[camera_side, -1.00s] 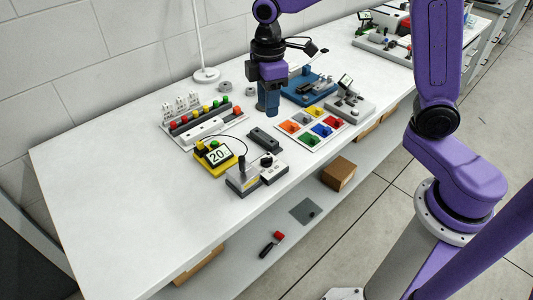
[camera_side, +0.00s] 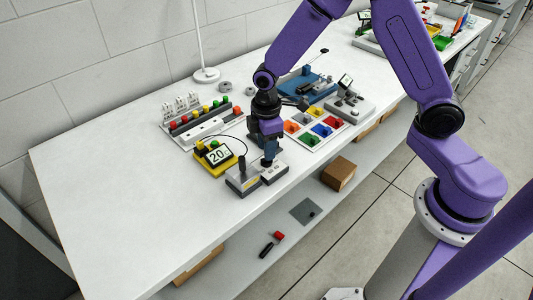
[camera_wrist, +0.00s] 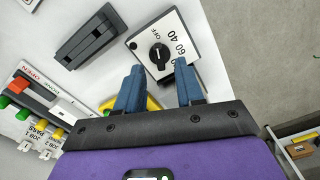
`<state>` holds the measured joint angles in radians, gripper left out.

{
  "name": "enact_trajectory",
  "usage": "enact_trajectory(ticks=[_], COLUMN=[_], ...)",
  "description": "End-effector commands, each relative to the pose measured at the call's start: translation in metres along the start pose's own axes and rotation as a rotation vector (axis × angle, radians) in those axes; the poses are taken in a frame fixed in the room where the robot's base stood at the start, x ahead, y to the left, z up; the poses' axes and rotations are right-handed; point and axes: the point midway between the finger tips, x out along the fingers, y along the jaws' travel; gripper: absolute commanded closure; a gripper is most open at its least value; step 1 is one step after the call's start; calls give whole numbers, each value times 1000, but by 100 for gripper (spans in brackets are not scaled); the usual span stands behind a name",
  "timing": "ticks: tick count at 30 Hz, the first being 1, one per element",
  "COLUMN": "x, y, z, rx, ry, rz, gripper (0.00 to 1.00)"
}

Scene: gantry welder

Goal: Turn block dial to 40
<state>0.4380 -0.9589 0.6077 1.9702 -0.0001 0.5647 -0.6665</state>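The dial is a black knob (camera_wrist: 159,55) on a white box (camera_wrist: 178,33) marked OFF, 40 and 60. Its pale pointer mark appears turned toward OFF. In the side view the white box (camera_side: 274,174) sits beside a grey block with an upright black probe (camera_side: 242,180). The yellow unit (camera_side: 214,158) reads 20 C on its display. My gripper (camera_wrist: 158,70) is open with blue fingers pointing down. The fingers are on either side of the knob's near side in the picture, apart from it. In the side view my gripper (camera_side: 269,158) is just above the knob.
A dark narrow box (camera_wrist: 90,37) lies left of the dial box in the wrist view. A button panel (camera_side: 203,125) is at the back left. A tray of coloured bins (camera_side: 313,128) is to the right. The table's front left is clear.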

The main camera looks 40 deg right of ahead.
Motion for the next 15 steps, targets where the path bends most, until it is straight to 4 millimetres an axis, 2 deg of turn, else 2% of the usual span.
enact_trajectory(ticks=[1, 6, 15], x=[8, 25, 33], y=[0, 0, 0], z=[1, 0, 0], rx=[1, 1, 1], ry=[-3, -1, 1], rz=[-2, 0, 1], gripper=[63, 63, 63])
